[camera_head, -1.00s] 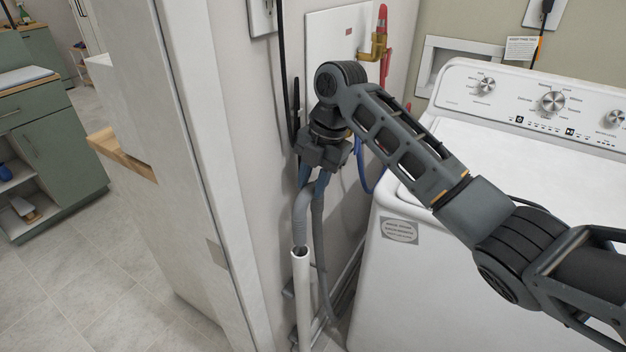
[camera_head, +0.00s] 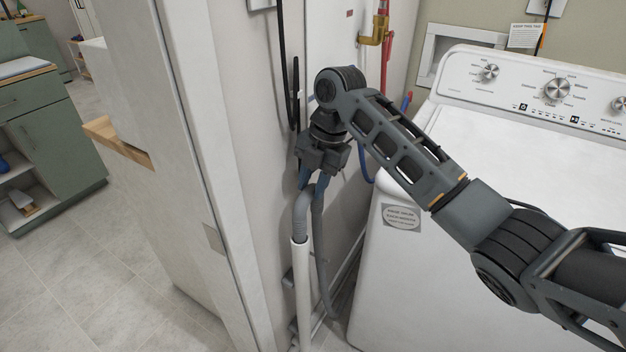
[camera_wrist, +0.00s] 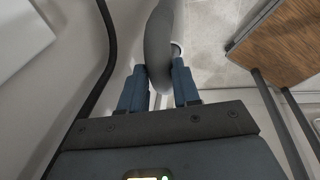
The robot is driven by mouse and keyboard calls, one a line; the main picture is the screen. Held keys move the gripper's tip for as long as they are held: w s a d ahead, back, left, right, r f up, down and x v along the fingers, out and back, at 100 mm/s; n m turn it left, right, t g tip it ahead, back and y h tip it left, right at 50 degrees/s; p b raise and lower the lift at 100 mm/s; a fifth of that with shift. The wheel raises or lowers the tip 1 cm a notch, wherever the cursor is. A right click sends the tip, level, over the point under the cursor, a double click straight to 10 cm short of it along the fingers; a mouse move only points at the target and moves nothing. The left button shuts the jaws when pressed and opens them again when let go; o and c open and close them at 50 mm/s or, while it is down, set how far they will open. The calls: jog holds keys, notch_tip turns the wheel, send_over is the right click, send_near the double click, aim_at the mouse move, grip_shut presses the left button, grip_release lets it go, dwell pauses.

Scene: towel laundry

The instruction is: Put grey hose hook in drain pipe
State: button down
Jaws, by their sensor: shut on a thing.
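The grey hose hook (camera_head: 301,218) is a bent grey hose, held upside down like a U by my gripper (camera_head: 314,184). My gripper is shut on it near the top of the bend. The hook's short left end meets the open top of the white drain pipe (camera_head: 302,290) and appears to be inside its mouth. The hose's other side (camera_head: 319,250) runs down to the right of the pipe. In the wrist view the hook (camera_wrist: 161,45) sits between the blue fingertips (camera_wrist: 160,82), with the white pipe rim partly hidden behind it.
The white washing machine (camera_head: 405,270) stands close on the right. A white wall panel (camera_head: 165,150) edge is close on the left. A black cable (camera_head: 284,70) hangs behind my gripper, and brass and red plumbing (camera_head: 376,38) is on the wall above.

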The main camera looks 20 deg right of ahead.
aim_at(313, 203)
jog(key=shift+d+b+x, duration=0.2)
jog(key=shift+b+x, duration=0.35)
jog(key=shift+x, duration=0.4)
jog(key=shift+d+b+x, duration=0.2)
jog(key=shift+b+x, duration=0.3)
jog(key=shift+x, duration=0.45)
jog(key=shift+d+b+x, duration=0.2)
jog(key=shift+b+x, duration=0.35)
jog(key=shift+x, duration=0.45)
jog(key=shift+s+f, duration=0.1)
jog(key=shift+s, duration=0.1)
jog(key=c, duration=0.7)
grip_release()
jog(key=shift+c, duration=0.2)
jog(key=p+v, duration=0.2)
jog(key=v, duration=0.1)
jog(key=a+p+v, duration=0.1)
jog(key=p+v, duration=0.2)
jog(key=a+p+v, duration=0.1)
jog(key=p+v, duration=0.2)
jog(key=v, duration=0.1)
jog(key=shift+w+r, duration=0.2)
jog(key=shift+w, duration=0.15)
jog(key=shift+f, duration=0.1)
